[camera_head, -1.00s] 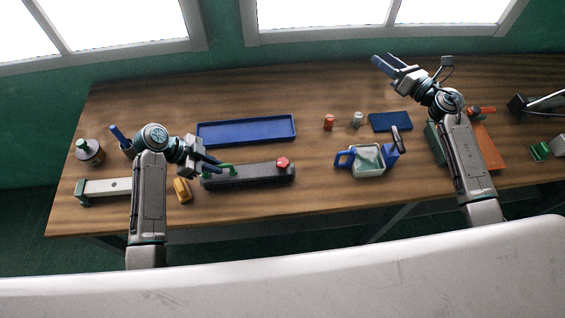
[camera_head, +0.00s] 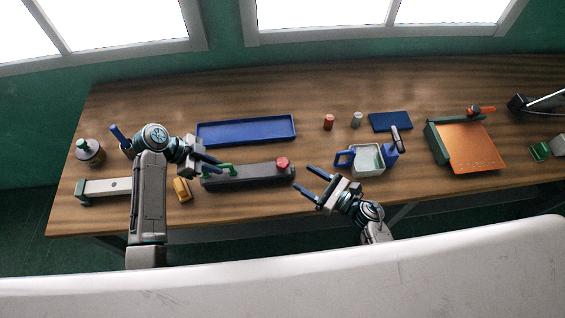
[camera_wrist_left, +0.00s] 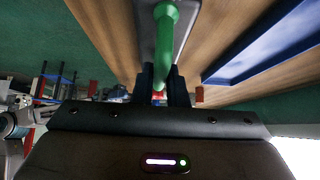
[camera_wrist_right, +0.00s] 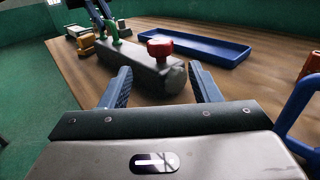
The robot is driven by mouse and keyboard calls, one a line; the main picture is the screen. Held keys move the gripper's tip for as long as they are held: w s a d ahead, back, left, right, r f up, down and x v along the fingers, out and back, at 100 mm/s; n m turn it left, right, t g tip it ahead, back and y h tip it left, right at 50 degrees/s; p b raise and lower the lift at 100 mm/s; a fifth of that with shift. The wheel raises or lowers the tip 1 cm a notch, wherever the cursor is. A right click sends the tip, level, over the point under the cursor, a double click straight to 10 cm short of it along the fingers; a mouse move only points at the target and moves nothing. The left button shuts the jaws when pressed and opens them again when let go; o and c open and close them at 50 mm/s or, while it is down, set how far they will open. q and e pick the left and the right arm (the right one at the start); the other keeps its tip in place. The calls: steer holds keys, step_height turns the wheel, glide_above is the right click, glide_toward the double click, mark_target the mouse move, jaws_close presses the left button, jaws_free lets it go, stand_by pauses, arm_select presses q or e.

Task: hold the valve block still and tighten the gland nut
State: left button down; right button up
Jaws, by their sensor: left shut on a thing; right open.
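The valve block (camera_head: 255,175) is a long dark grey body lying on the table, with a green handle (camera_head: 228,169) at its left end and a red gland nut (camera_head: 282,162) on top at its right end. My left gripper (camera_head: 218,168) is shut on the green handle, which also runs between its fingers in the left wrist view (camera_wrist_left: 167,45). My right gripper (camera_head: 308,180) is open and empty, to the right of the block's right end. In the right wrist view the red nut (camera_wrist_right: 160,46) stands beyond and between the open fingers (camera_wrist_right: 160,88), apart from them.
A blue tray (camera_head: 246,143) lies behind the block. A yellow object (camera_head: 182,189) lies left of the block. An orange board (camera_head: 470,148) lies at the right. The table's front edge is close.

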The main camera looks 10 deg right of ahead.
mark_target(286, 169)
steer(key=x, duration=0.9)
steer(key=shift+w+a, duration=0.15)
steer(key=shift+w, duration=0.05)
steer(key=shift+c, duration=0.4)
steer(key=c, duration=0.9)
steer(key=m+t+h, duration=0.4)
steer(key=h, duration=0.2)
steer(key=shift+m+t, duration=0.3)
steer(key=shift+m, duration=0.1)
steer(key=o, duration=1)
